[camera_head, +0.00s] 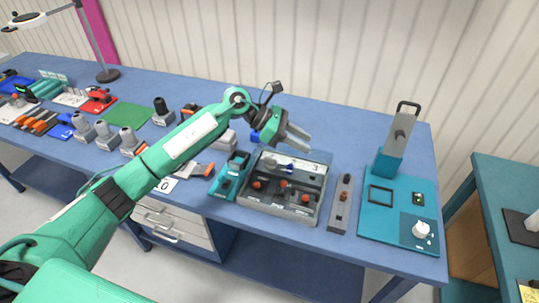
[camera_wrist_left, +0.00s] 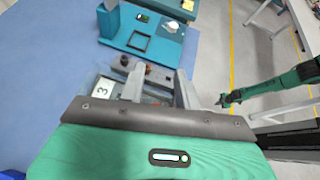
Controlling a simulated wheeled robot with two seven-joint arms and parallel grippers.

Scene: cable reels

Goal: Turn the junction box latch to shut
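A grey box (camera_head: 268,209), which looks like the junction box, sits near the front edge of the blue table. It has several orange-red knobs inside and a pale part with a dark blue piece towards its back. I cannot tell which part is the latch or how it is turned. My left gripper (camera_head: 298,136) is above and behind the back of the box, fingers pointing right and apart from it. In the left wrist view its two fingers (camera_wrist_left: 160,88) are spread with nothing held. My right gripper (camera_wrist_left: 224,100) appears small at the right, too small to read.
A teal holder (camera_head: 231,175) stands left of the box and a narrow grey bar (camera_head: 341,203) lies to its right. A teal station (camera_head: 383,222) with an upright handle is further right. Several grey fittings (camera_head: 104,134) crowd the left. The table behind the box is mostly clear.

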